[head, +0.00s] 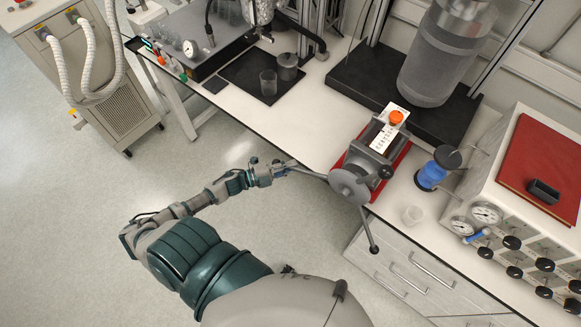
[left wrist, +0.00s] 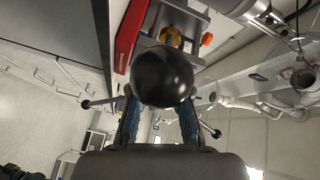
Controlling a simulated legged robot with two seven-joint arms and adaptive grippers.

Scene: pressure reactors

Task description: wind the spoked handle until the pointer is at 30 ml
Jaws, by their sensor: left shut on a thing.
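The pump with the spoked handle stands at the bench's front edge on a red base (head: 393,172). The handle's round grey hub (head: 350,185) faces me, with one spoke (head: 311,173) running left and another (head: 370,232) pointing down to a dark knob. A white scale (head: 384,138) lies on top, by an orange knob (head: 396,117); the pointer's reading is too small to tell. My left gripper (head: 283,169) is shut on the left spoke's end. In the left wrist view a black ball knob (left wrist: 163,77) sits between its fingers (left wrist: 160,112). My right gripper is not in view.
A large grey cylinder (head: 440,60) stands behind. A black tray (head: 262,85) lies left. Floor before the bench is free.

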